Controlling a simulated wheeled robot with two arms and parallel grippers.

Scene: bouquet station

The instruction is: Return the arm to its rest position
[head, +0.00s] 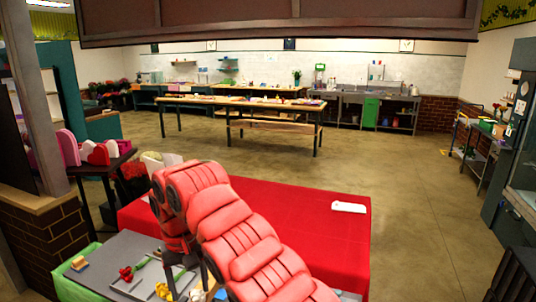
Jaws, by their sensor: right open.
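My right arm (240,235), in red padded covers, comes in from the bottom right, rises to a bend and points down on the left. My right gripper (185,278) hangs from it over the grey board (118,252), with its dark fingers apart. A red flower with a green stem (127,273) lies on the board left of the gripper. A yellow flower (163,291) is close to the fingers, partly hidden; I cannot tell whether they touch it. My left gripper is not in view.
A table with a red cloth (310,215) stands behind and right of my arm, with a white card (349,207) on it. A brick wall (45,240) is at the left. Open floor (420,200) lies right.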

